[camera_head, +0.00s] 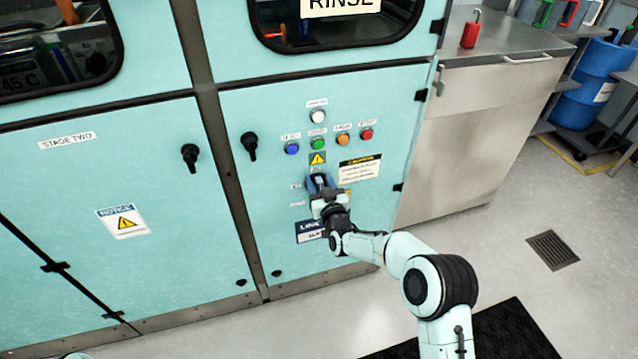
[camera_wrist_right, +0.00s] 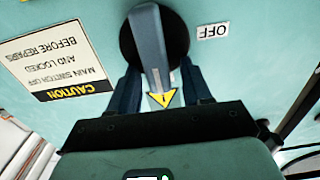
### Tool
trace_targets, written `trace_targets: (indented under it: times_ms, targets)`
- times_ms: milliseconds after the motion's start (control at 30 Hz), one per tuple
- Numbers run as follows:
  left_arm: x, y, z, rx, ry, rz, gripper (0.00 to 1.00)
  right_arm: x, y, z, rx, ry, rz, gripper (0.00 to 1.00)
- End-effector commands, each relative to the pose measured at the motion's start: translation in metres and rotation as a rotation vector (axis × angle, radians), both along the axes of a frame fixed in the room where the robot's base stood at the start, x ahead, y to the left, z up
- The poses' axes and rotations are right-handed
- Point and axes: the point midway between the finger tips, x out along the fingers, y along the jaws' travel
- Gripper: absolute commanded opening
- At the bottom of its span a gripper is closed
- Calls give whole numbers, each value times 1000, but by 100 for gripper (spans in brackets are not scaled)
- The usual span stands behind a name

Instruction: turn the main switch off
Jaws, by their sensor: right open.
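The main switch (camera_wrist_right: 150,45) shows in the right wrist view as a grey-blue lever on a round black base. An OFF label (camera_wrist_right: 213,31) sits beside the base. My right gripper (camera_wrist_right: 160,73) is open, with one dark finger on each side of the lever; I cannot tell whether either finger touches it. In the head view my right gripper (camera_head: 320,187) is at the teal panel, below the yellow warning triangle (camera_head: 317,158), and mostly hides the switch. My left gripper is out of view.
Above the switch are blue (camera_head: 292,149), green (camera_head: 317,144), orange (camera_head: 343,140) and red (camera_head: 366,134) buttons. A caution sign (camera_head: 360,169) is close on the right. Black door handles (camera_head: 249,146) stick out to the left. A steel cabinet (camera_head: 470,140) stands at right.

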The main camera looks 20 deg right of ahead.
Motion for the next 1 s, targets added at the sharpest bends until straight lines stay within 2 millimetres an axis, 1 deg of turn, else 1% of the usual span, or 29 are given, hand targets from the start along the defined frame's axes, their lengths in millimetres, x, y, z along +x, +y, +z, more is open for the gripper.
trace_targets:
  times_ms: [100, 367, 467, 500, 533, 767, 1000]
  targets:
    - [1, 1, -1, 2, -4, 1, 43, 4, 0, 0, 1, 0, 0, 49]
    - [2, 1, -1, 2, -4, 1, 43, 5, 0, 0, 0, 0, 0, 49]
    - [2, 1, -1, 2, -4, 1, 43, 5, 0, 0, 0, 0, 0, 20]
    - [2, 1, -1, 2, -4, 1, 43, 5, 0, 0, 0, 0, 0, 7]
    - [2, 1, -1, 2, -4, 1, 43, 5, 0, 0, 0, 1, 0, 0]
    - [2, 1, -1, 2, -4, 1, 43, 5, 1, 0, -8, 0, 0, 0]
    - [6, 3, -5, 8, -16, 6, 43, 4, 3, 0, -89, -2, 1, 0]
